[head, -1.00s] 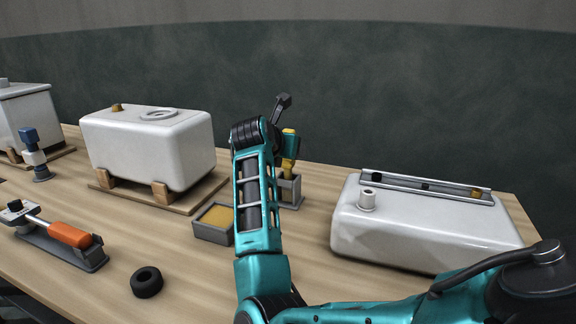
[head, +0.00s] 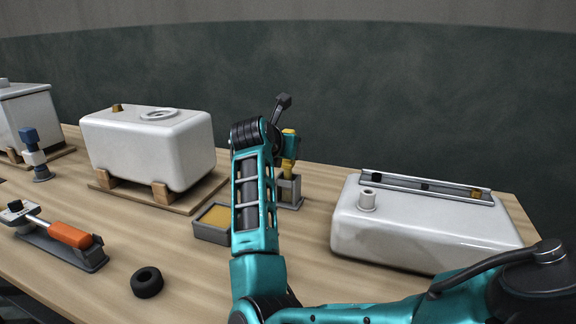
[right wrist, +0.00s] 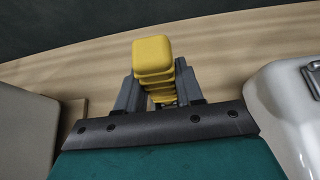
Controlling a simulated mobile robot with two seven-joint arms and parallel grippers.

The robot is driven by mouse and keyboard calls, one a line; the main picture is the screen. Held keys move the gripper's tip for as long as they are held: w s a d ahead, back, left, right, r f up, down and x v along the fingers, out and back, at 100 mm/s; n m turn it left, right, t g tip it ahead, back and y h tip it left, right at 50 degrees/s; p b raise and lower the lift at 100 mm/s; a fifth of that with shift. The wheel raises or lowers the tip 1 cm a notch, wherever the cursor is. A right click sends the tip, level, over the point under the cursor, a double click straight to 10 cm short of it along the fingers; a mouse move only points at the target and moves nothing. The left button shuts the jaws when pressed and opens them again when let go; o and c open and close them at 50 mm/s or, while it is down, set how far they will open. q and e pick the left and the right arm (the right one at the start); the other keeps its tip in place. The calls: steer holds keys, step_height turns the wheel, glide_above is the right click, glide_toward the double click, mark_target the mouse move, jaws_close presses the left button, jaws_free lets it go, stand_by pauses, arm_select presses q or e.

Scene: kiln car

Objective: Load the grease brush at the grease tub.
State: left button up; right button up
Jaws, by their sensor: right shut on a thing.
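The grease brush shows as a yellow handle (head: 288,166) in the head view, upright at a small grey holder (head: 291,190). Its stepped yellow grip (right wrist: 153,56) fills the middle of the right wrist view. My right gripper (right wrist: 160,95) is shut on this handle, with a grey finger on each side. The brush's lower end is hidden. The grease tub (head: 208,233) is a low grey box with yellow-brown grease inside, just left of the holder and partly hidden by my right forearm. My left gripper is not in view.
A white tank (head: 150,145) on wooden blocks stands left of the tub. Another white tank (head: 420,225) lies at the right, with a grey rail on top. An orange-handled tool (head: 70,234) and a black ring (head: 147,282) are at the front left.

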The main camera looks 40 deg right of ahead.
mark_target(287, 169)
jaws_close()
steer(key=shift+r, duration=0.2)
steer(key=shift+r+p, duration=0.45)
steer(key=shift+p, duration=0.05)
steer(key=shift+r, duration=0.4)
steer(key=shift+p, duration=0.3)
steer(key=shift+r+p, duration=0.4)
steer(key=shift+r, duration=0.2)
steer(key=shift+r+p, duration=1.3)
steer(key=shift+r, duration=0.6)
